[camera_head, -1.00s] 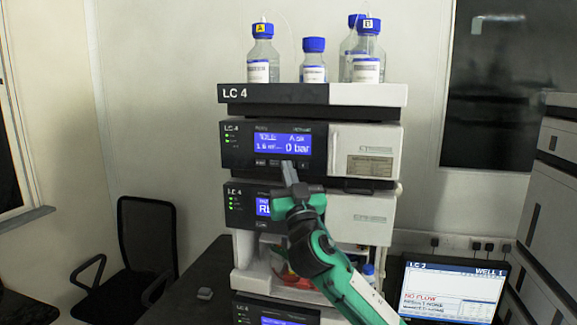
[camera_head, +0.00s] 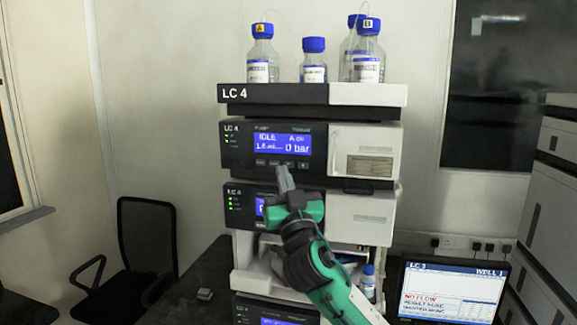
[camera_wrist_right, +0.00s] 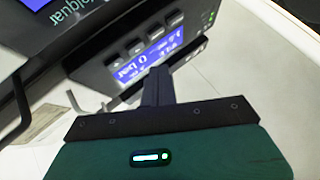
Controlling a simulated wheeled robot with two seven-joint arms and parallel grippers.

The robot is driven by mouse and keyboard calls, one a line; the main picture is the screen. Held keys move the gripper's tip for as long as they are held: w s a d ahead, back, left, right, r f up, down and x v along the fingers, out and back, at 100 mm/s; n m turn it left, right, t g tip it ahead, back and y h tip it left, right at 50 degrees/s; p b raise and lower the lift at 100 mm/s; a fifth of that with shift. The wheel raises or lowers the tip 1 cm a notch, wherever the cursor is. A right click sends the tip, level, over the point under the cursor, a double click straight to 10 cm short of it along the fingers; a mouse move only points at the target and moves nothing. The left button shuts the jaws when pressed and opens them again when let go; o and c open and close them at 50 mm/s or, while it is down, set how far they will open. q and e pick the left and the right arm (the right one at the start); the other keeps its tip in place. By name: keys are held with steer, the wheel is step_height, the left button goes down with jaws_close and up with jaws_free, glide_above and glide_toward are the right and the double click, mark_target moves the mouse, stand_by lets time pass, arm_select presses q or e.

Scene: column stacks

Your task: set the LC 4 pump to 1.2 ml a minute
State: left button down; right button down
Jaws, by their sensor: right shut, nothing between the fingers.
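The LC 4 pump module (camera_head: 345,135) is the upper unit of the stack under the LC 4 top tray. Its blue display (camera_head: 282,144) reads IDLE and 0 bar; the flow digits are too blurred to read surely. A row of small dark buttons (camera_head: 260,163) runs below the display. My right gripper (camera_head: 282,170) is shut and empty, its tips just below the middle buttons. In the right wrist view the shut fingers (camera_wrist_right: 157,76) lie in front of the tilted display (camera_wrist_right: 130,70), near the buttons (camera_wrist_right: 155,33). I cannot tell whether they touch. My left gripper is out of view.
Bottles with blue caps (camera_head: 313,60) stand on the top tray (camera_head: 368,94). A second module (camera_head: 360,215) sits below the pump, partly behind my right arm. A monitor (camera_head: 452,290) showing NO FLOW stands at the right. A chair (camera_head: 147,240) is at the left.

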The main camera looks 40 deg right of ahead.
steer(key=shift+s+a, duration=1)
steer(key=shift+a, duration=0.15)
stand_by(1.8)
steer(key=a+m, duration=0.1)
steer(key=m, duration=1.1)
steer(key=s+a+m, duration=0.1)
steer(key=m, duration=1.1)
steer(key=s+a+m, duration=0.1)
steer(key=m, duration=1)
steer(key=shift+s+m, duration=0.2)
steer(key=shift+m, duration=0.2)
steer(key=shift+w+d, duration=0.1)
steer(key=shift+d, duration=0.05)
